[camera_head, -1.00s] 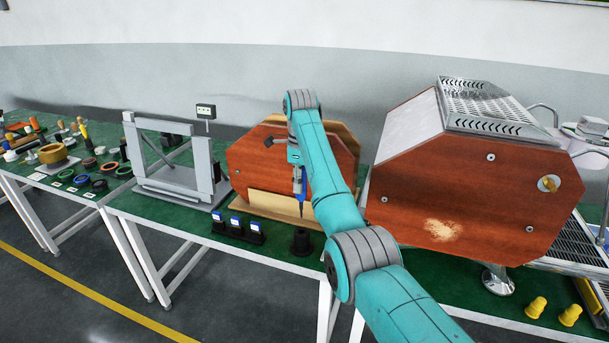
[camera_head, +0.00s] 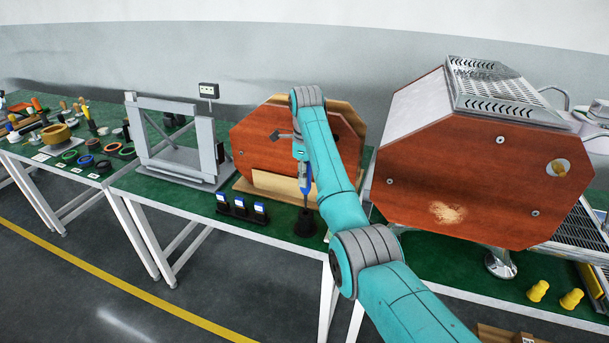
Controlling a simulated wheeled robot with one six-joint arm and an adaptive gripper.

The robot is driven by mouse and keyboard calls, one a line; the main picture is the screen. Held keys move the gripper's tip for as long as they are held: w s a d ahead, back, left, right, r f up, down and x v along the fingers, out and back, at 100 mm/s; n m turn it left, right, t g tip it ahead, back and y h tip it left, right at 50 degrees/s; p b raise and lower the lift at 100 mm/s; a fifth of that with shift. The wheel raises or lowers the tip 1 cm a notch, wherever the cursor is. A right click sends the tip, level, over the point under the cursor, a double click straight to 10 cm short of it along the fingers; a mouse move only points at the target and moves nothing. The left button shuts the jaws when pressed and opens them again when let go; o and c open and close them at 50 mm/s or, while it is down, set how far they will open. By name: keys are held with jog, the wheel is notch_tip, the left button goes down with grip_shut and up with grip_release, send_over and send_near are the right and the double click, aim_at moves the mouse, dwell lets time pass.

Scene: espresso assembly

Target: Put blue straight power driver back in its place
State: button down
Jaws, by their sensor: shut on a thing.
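The blue straight power driver (camera_head: 308,183) hangs upright, tip down, below my gripper (camera_head: 302,160), which is shut on it. Its lower end is at or just above the top of a black round holder (camera_head: 304,226) on the green table. I cannot tell whether the tip is inside the holder's opening. My arm hides part of the driver's right side and the gripper's fingers are too small to make out clearly.
Several blue-and-white topped items stand in a black rack (camera_head: 241,212) left of the holder. A wooden panel assembly (camera_head: 262,152) stands close behind. A grey metal frame (camera_head: 178,150) is further left. The large wooden-sided machine (camera_head: 470,170) stands right of my arm.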

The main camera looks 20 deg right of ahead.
jog(key=shift+r, duration=0.4)
dwell(0.3)
jog(key=shift+f, duration=0.35)
dwell(0.9)
jog(key=shift+f, duration=4.2)
jog(key=c, duration=0.8)
grip_release()
jog(key=shift+o, duration=0.2)
